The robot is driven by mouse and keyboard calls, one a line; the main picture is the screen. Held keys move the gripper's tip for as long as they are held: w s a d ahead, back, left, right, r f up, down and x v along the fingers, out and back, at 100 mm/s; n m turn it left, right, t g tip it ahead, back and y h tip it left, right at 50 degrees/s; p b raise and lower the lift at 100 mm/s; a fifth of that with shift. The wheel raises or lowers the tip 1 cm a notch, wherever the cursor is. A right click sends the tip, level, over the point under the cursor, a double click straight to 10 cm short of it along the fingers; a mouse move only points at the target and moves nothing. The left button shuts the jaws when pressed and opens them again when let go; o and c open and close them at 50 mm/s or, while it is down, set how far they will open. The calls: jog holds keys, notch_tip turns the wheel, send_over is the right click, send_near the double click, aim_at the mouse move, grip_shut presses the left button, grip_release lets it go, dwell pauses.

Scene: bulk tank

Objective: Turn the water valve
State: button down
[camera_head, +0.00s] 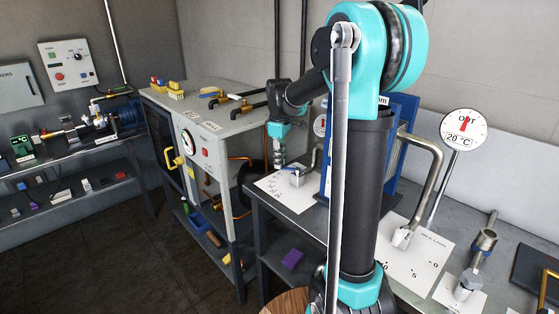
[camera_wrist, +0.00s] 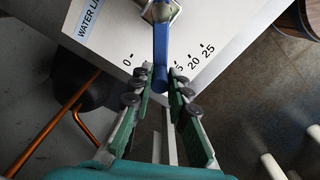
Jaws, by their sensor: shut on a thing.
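In the wrist view the water valve's blue lever (camera_wrist: 160,55) runs down from a metal valve body (camera_wrist: 159,12) at the top edge. My gripper (camera_wrist: 161,75) is shut on the lower end of this lever, with one green-padded finger on each side. Under it lies a white plate (camera_wrist: 110,38) lettered "WATER LI…", with scale numbers including 0, 20 and 25; the lever and fingers cover some numbers. In the head view my gripper (camera_head: 279,162) points down at the white scale plate (camera_head: 278,193) on the bench, beside a metal fitting (camera_head: 297,178).
A gauge reading 20 °C (camera_head: 464,131) stands on the right bench, near a second scale plate (camera_head: 418,258). A grey cabinet (camera_head: 215,118) with brass taps stands left of my gripper. Copper pipes (camera_wrist: 55,120) show at left in the wrist view. Open floor lies at lower left.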

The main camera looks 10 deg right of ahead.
jog(key=shift+w+d+m, duration=0.25)
jog(key=shift+w+m, duration=0.2)
jog(key=shift+m, duration=0.45)
jog(key=shift+w+d+m, duration=0.25)
jog(key=shift+w+m, duration=0.2)
jog(key=shift+m, duration=0.45)
jog(key=c, duration=1.4)
grip_release()
jog(key=shift+c, duration=0.2)
jog(key=shift+r, duration=0.1)
notch_tip(320, 180, up, 12)
jog(key=shift+s, duration=0.1)
